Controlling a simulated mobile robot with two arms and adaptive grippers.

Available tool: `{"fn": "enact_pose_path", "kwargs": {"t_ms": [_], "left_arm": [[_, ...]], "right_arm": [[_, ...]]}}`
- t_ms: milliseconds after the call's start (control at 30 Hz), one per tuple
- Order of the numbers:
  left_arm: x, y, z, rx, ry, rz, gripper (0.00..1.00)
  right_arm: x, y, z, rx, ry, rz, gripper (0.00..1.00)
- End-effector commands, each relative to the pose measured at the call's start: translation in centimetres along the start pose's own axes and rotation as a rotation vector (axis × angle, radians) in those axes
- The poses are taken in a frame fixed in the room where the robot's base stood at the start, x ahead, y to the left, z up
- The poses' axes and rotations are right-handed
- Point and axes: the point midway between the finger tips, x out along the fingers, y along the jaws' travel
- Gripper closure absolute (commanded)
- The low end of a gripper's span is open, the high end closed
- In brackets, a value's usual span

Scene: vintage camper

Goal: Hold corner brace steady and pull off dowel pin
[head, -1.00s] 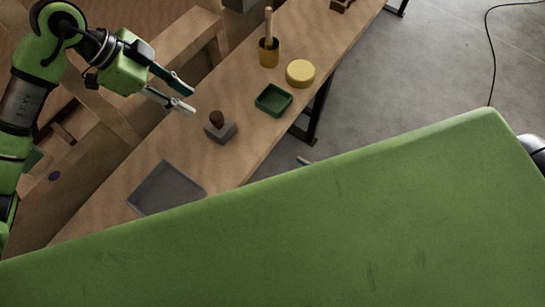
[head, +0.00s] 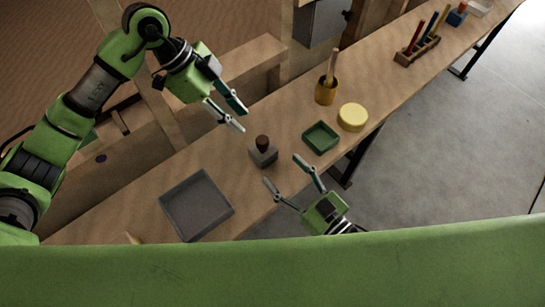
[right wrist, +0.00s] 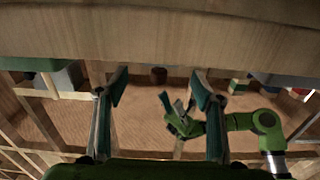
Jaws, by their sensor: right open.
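The corner brace (head: 265,158) is a small grey block on the wooden bench. The dark brown dowel pin (head: 262,142) stands upright on it. In the right wrist view a brown stub that looks like the pin (right wrist: 159,75) shows between the fingers, past the bench edge; the brace cannot be made out there. My left gripper (head: 244,121) is open and empty, above and behind the brace. My right gripper (head: 281,168) is open at the bench's front edge, its fingers pointing toward the brace and apart from it.
A grey tray (head: 166,208) lies left of the brace. A wooden rack (head: 405,60) is farther along. A large green surface fills the bottom of the head view.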

Motion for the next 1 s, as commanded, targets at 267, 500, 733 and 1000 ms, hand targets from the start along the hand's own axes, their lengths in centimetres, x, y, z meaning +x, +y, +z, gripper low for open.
{"fn": "enact_pose_path", "kwargs": {"t_ms": [267, 500, 733, 1000], "left_arm": [[0.0, 0.0, 0.0, 0.0, 0.0, 0.0, 0.72], [0.0, 0.0, 0.0, 0.0, 0.0, 0.0, 0.72], [0.0, 0.0, 0.0, 0.0, 0.0, 0.0, 0.72], [0.0, 0.0, 0.0, 0.0, 0.0, 0.0, 0.72]], "right_arm": [[4.7, 0.0, 0.0, -0.001, 0.0, 0.0, 0.39], [6.1, 0.0, 0.0, -0.002, -0.001, 0.0, 0.39], [6.2, 0.0, 0.1, -0.001, -0.001, 0.0, 0.39], [6.2, 0.0, 0.1, -0.001, -0.001, 0.0, 0.87]]}}
